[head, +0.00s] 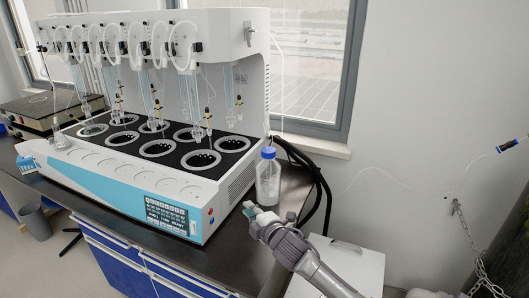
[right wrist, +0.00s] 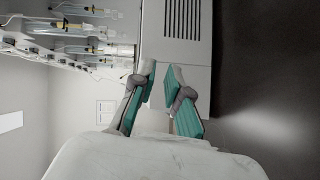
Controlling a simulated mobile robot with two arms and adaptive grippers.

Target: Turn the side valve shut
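The side valve (head: 249,34) is a small metal fitting high on the right side wall of the white and blue multi distiller (head: 205,100). At this size I cannot tell its handle's setting. My right gripper (head: 251,208) is low in front of the machine's right side, near the blue-capped bottle and well below the valve. In the right wrist view its two teal-padded fingers (right wrist: 160,75) stand apart with a narrow gap and nothing held between them. The distiller's side with a vent grille (right wrist: 188,18) lies beyond them. My left gripper is not in view.
A clear bottle with a blue cap (head: 268,176) stands on the dark bench (head: 240,240) beside the machine. Black hoses (head: 318,175) run behind it. A thin clear tube (head: 395,175) hangs along the wall. The air beside the valve, before the window, looks mostly free.

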